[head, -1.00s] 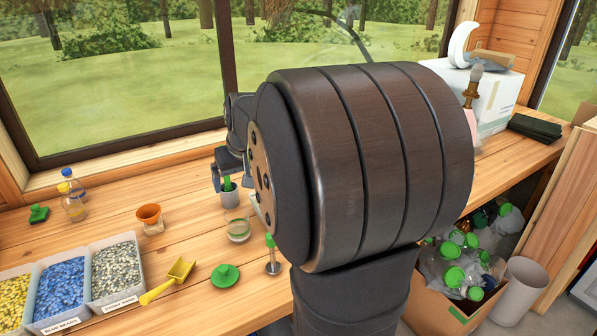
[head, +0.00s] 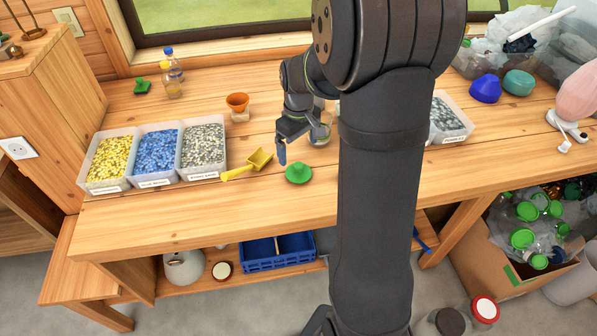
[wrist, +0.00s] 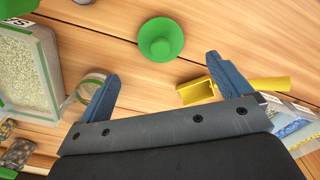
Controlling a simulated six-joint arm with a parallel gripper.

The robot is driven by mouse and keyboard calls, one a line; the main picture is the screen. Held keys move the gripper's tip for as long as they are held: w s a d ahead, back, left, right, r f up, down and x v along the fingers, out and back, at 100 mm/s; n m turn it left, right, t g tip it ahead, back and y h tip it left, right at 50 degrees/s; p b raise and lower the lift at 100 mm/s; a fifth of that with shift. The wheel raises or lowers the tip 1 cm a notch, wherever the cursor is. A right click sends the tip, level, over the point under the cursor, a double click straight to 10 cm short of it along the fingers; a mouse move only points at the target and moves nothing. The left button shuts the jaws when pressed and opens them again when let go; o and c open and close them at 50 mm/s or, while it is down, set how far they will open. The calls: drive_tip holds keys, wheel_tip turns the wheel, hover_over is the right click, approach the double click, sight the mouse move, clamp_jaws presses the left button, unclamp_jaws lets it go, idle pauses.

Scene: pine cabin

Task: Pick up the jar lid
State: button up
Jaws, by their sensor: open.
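The jar lid looks to be the green round piece with a raised middle (head: 299,174), lying flat on the wooden bench. It also shows in the wrist view (wrist: 161,39), ahead of the fingers and between their lines. My gripper (head: 283,153) hangs over the bench just behind and left of the lid. In the wrist view, its two blue fingers (wrist: 162,67) stand wide apart with nothing between them.
A yellow scoop (head: 249,165) lies left of the lid, near the right finger in the wrist view. Bins of yellow, blue and grey grains (head: 157,154) stand further left. An orange funnel (head: 237,102) and bottles are behind. Bench in front of the lid is clear.

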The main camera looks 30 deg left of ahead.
sight(298, 165)
wheel_tip(298, 165, down, 9)
drive_tip(key=shift+s+r, duration=0.1)
drive_tip(key=shift+r, duration=0.1)
drive_tip(key=c, duration=1)
